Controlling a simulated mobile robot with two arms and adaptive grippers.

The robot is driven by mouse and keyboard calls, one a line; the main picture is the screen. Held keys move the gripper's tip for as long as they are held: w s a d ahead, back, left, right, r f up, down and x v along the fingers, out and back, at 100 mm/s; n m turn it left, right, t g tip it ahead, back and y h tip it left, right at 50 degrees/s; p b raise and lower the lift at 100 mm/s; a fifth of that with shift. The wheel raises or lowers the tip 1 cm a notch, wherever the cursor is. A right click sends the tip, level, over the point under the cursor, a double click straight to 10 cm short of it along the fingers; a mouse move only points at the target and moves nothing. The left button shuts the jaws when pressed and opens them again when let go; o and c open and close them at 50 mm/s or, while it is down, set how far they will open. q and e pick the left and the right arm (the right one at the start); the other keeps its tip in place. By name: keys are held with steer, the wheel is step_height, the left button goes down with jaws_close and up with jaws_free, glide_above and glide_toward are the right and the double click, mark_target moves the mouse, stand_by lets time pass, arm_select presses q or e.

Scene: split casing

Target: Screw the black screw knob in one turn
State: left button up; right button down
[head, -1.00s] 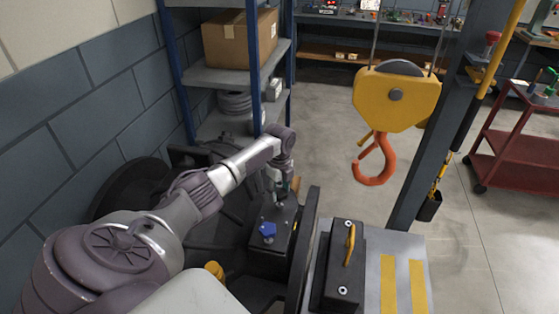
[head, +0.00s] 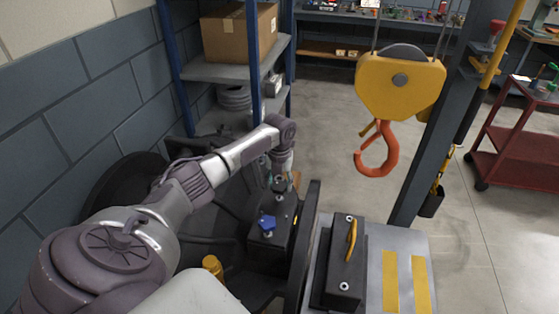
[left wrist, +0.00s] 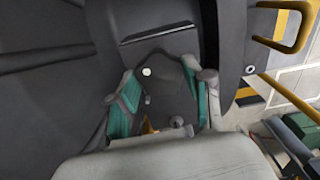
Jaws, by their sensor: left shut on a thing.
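My left gripper (head: 281,184) reaches down onto the far end of a dark box-shaped casing (head: 268,253). In the left wrist view its two teal-padded fingers (left wrist: 160,88) stand on either side of a dark lobed shape, which I take for the black screw knob (left wrist: 172,90). The gripper is shut on it. In the head view the fingers mostly hide that knob. A blue knob (head: 267,222) sits on the same casing, nearer the camera and apart from the fingers. My right gripper is in neither view.
A second dark block with a yellow handle (head: 351,240) stands right of the casing, on a grey plate with yellow stripes (head: 408,270). A yellow hoist block with an orange hook (head: 380,155) hangs beyond. A shelf with a cardboard box (head: 238,35) stands behind the arm.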

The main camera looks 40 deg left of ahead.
mark_target(279, 186)
arm_select(q)
steer(key=m, duration=0.1)
steer(key=m+b, duration=0.1)
steer(key=shift+f+m+b, duration=0.2)
steer(key=shift+m+b, duration=0.1)
steer(key=shift+r+m+b, duration=0.15)
steer(key=shift+m+b, duration=1.15)
steer(key=o, duration=1.2)
steer(key=shift+c, duration=0.2)
steer(key=shift+r, duration=0.15)
step_height(279, 186, up, 12)
